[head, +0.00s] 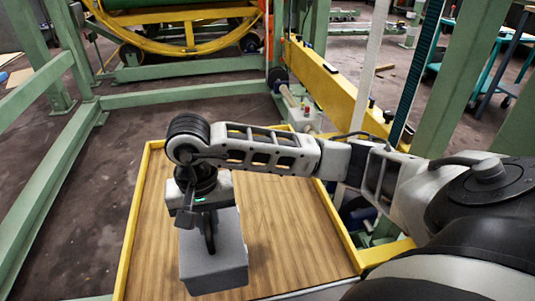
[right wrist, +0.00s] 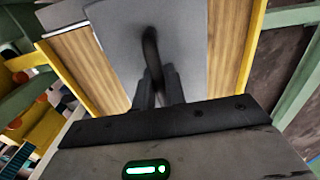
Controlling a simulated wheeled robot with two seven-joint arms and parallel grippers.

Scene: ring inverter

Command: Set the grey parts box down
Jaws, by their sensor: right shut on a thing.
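The grey parts box (head: 215,268) is in the lower middle of the head view, over a wooden tray (head: 285,225) with a yellow rim. My right gripper (head: 208,222) is above the box and shut on its dark handle. In the right wrist view the box's grey top (right wrist: 120,45) and curved black handle (right wrist: 152,48) show, with the fingers (right wrist: 158,88) closed at the handle. I cannot tell whether the box touches the tray, since its underside is hidden. My left gripper is not in view.
The tray's wood is bare to the right of the box and behind it. Green frame posts (head: 45,150) stand on the left, and a yellow beam (head: 330,90) runs behind on the right. A small grey unit with knobs (head: 303,122) stands beyond the tray's far edge.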

